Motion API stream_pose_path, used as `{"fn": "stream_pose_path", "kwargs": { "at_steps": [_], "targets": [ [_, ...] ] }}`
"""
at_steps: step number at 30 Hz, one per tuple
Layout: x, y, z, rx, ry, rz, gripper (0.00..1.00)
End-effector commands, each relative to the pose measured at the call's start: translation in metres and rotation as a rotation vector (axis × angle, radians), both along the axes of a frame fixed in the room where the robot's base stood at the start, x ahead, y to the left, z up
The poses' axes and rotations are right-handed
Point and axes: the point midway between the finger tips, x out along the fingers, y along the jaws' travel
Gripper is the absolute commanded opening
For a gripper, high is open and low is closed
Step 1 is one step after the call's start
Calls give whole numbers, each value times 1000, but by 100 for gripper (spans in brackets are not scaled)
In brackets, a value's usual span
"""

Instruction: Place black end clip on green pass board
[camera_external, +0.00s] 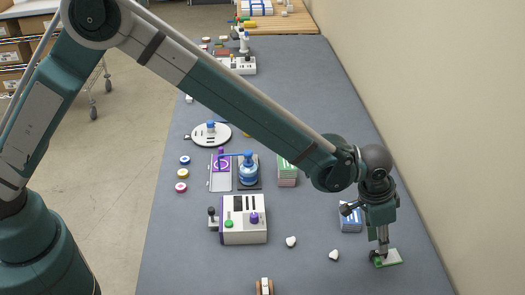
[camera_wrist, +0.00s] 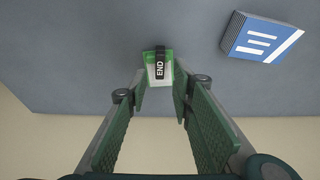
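The green pass board (camera_wrist: 152,57) has a white area and lies on the grey table ahead of my fingertips in the wrist view. The black end clip (camera_wrist: 160,66), marked END, lies across the board. My gripper (camera_wrist: 160,92) is open, with a clear gap between its green-padded fingers, and no finger touches the clip that I can see. In the external view the green board (camera_external: 390,259) is at the lower right, and my gripper (camera_external: 381,250) points down right over it. The clip is hard to make out there.
A blue block with white stripes (camera_wrist: 262,38) lies to the right in the wrist view. In the external view, a white control box (camera_external: 243,232) and two small white pieces (camera_external: 291,241) are to the left. A wall (camera_external: 440,120) runs along the right.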

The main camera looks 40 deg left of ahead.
Motion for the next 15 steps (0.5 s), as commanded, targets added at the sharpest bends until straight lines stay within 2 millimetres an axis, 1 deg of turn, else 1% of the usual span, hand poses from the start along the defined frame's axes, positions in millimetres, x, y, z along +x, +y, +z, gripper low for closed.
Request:
{"fn": "stream_pose_path", "kwargs": {
  "at_steps": [3, 15],
  "targets": [
    [-4, 3, 17, 0, 0, 0, 24],
    [-14, 13, 69, 0, 0, 0, 24]
  ]
}}
